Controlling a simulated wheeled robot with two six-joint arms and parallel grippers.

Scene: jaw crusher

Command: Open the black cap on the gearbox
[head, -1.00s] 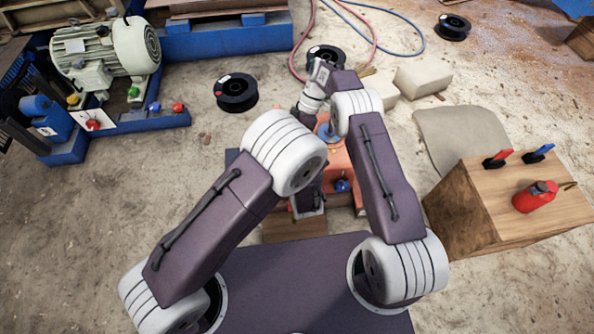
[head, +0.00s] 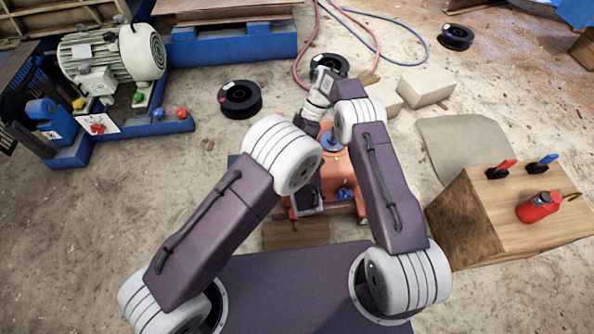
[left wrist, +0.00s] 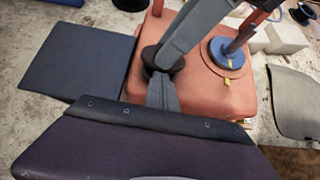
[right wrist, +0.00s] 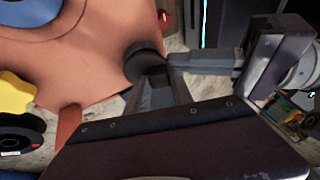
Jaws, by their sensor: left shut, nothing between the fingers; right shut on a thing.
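The gearbox (head: 337,165) is an orange-red housing, partly hidden behind my arms in the head view; its top shows in the left wrist view (left wrist: 215,95). The black cap (left wrist: 163,58) is a round dark disc near the left of that top. It also shows in the right wrist view (right wrist: 144,62). My right gripper (right wrist: 150,80) is shut on the cap. My left gripper (left wrist: 163,78) is shut and empty, its fingertips close beside the cap. I cannot tell whether they touch it or whether the cap sits seated or lifted.
A blue disc (left wrist: 228,50) with a rod stands on the gearbox, right of the cap in the left wrist view. A yellow knob (right wrist: 14,93) is nearby. A wooden box (head: 470,225) with a red bottle (head: 539,207) stands to the right. Black spools (head: 239,98) lie on the floor.

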